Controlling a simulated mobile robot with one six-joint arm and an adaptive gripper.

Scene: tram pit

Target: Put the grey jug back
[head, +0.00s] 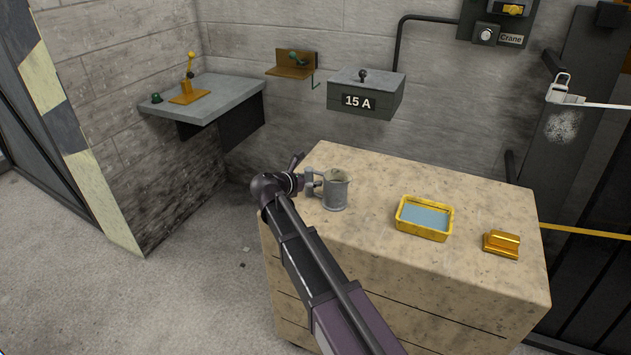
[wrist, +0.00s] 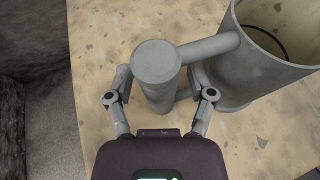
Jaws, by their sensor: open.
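The grey jug (head: 336,190) stands upright on the left part of the beige speckled cabinet top (head: 380,255). Its handle points left, towards my gripper (head: 307,182). In the wrist view the jug's open body (wrist: 265,55) is at the upper right, and its handle (wrist: 158,75) comes down between my fingers. My gripper (wrist: 160,97) is open, with one finger on each side of the handle. I cannot tell whether either finger touches it.
A yellow tray with a blue inside (head: 425,218) and a brass-coloured block (head: 501,244) stand to the right on the cabinet top. A grey box marked 15 A (head: 366,95) is on the wall behind. A grey shelf (head: 225,97) with a yellow lever is at the left.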

